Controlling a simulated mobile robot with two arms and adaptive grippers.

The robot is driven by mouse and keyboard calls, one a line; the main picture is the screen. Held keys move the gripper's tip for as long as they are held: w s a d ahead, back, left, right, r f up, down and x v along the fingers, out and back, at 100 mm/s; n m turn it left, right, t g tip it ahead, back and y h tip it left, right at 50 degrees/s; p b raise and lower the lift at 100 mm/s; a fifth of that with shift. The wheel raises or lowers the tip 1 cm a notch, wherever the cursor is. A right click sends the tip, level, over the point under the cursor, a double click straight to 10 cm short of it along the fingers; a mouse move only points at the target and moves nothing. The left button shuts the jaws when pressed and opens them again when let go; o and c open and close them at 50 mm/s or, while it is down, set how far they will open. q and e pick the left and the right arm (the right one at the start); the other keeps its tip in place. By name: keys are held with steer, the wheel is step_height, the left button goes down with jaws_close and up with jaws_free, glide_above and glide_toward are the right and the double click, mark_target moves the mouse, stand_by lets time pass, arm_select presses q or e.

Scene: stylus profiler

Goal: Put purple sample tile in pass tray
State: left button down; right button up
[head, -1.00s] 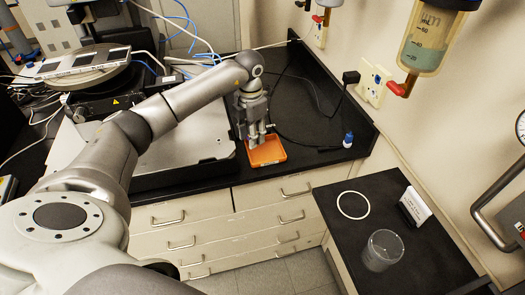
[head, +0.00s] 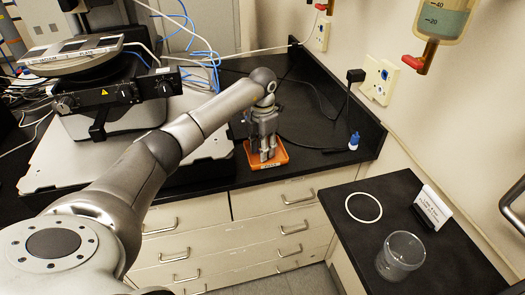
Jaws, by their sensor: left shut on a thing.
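My left gripper (head: 266,158) points straight down over the orange tray (head: 281,158) on the black bench. Its fingertips are low, at or just above the tray floor. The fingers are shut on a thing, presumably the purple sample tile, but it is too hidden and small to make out. The tray carries a small label on its front edge that I cannot read, so I cannot confirm that it is the pass tray. My right gripper is not in view.
A profiler instrument (head: 116,90) with a round stage stands at the left. The lower side table holds a white ring (head: 378,213), a glass beaker (head: 404,251) and a sign (head: 433,205).

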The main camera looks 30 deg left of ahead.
arm_select(q)
steer(key=shift+s, duration=0.1)
steer(key=shift+f, duration=0.1)
steer(key=c, duration=1)
jaws_free()
steer(key=shift+c, duration=0.2)
steer(key=shift+r, duration=0.35)
step_height(320, 180, up, 12)
steer(key=b, duration=0.3)
steer(key=shift+f, duration=0.1)
